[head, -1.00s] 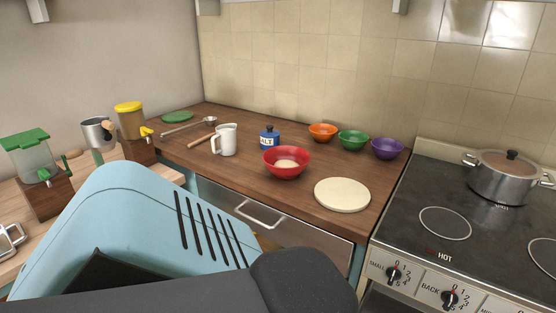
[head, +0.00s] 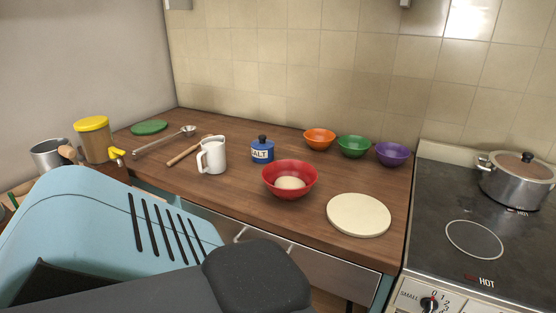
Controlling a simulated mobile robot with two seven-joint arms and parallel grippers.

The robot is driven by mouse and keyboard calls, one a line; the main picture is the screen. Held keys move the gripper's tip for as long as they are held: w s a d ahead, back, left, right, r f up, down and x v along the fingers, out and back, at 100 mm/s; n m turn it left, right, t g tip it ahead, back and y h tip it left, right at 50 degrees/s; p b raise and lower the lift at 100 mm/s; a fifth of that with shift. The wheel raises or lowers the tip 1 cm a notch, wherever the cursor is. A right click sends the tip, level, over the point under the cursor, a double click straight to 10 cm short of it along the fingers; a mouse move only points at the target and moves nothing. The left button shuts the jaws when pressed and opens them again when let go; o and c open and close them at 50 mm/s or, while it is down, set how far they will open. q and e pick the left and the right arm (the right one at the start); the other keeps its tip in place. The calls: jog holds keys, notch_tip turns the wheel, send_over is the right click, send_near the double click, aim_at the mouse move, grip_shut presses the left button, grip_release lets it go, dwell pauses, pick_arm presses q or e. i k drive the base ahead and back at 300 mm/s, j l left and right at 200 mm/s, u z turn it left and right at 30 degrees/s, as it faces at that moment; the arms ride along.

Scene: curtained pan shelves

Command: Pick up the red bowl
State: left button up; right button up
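The red bowl (head: 289,180) stands upright on the wooden counter, near its front edge, with something pale inside it. It sits between the blue salt jar (head: 262,151) and a round cream board (head: 358,215). Neither of my grippers shows in the head view. Nothing is seen touching the bowl.
A white jug (head: 212,156) stands left of the bowl. Orange (head: 319,139), green (head: 353,146) and purple (head: 392,154) bowls line the back. The stove (head: 470,240) with a lidded pot (head: 517,181) is at the right. A drawer handle (head: 262,240) sits below the counter.

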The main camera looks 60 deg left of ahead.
aim_at(288, 180)
jog(key=k+j, duration=0.1)
jog(key=j, duration=1.4)
jog(key=k, duration=0.05)
